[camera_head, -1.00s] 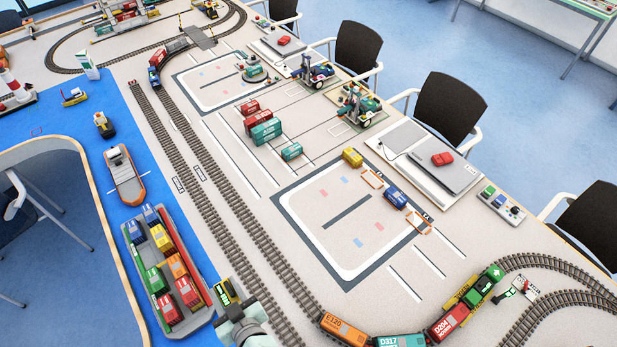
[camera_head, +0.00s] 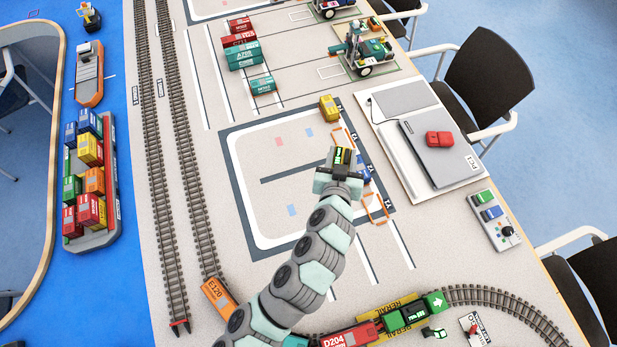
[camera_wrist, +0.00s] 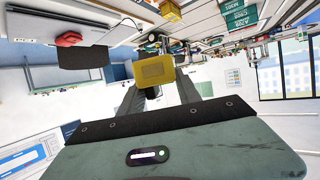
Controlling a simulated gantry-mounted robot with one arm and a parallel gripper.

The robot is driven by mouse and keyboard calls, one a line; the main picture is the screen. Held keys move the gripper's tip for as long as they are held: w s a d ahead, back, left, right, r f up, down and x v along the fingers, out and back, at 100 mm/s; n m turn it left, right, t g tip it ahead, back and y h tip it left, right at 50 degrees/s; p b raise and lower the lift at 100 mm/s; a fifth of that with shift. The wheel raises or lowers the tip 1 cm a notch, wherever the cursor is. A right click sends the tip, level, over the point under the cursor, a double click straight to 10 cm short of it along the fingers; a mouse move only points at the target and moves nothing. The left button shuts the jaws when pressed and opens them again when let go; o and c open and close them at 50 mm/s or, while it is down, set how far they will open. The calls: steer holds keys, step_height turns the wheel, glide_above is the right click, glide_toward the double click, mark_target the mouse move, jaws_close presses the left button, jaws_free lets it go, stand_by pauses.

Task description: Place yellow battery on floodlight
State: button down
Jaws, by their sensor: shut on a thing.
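My gripper (camera_head: 341,160) is above the right edge of the dark-bordered crane yard. It is shut on a small yellow block, taken to be the yellow battery (camera_wrist: 154,70), which sits between the two fingers in the wrist view. In the head view, the battery (camera_head: 343,155) shows as a dark block with yellow-green marks at the gripper's tip. I cannot pick out a floodlight with certainty in either view.
A yellow container (camera_head: 328,108) stands just beyond my gripper; a blue container (camera_head: 365,173) is partly hidden beside it. A laptop (camera_head: 440,145) carries a red block. Train cars line the near track.

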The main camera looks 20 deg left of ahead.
steer(key=w+a+f+n+y+b, duration=0.15)
steer(key=w+a+f+b, duration=0.3)
steer(key=a+b, duration=0.45)
steer(key=shift+g, duration=0.3)
steer(key=f+b, duration=0.1)
steer(key=f, duration=0.5)
steer(key=f+b, duration=0.1)
steer(key=f, duration=0.6)
steer(key=f+b, duration=0.2)
steer(key=f, duration=0.5)
steer(key=shift+s+d+f, duration=0.25)
steer(key=shift+s+d, duration=0.05)
steer(key=shift+f, duration=0.1)
steer(key=c, duration=0.8)
jaws_free()
steer(key=shift+c, duration=0.2)
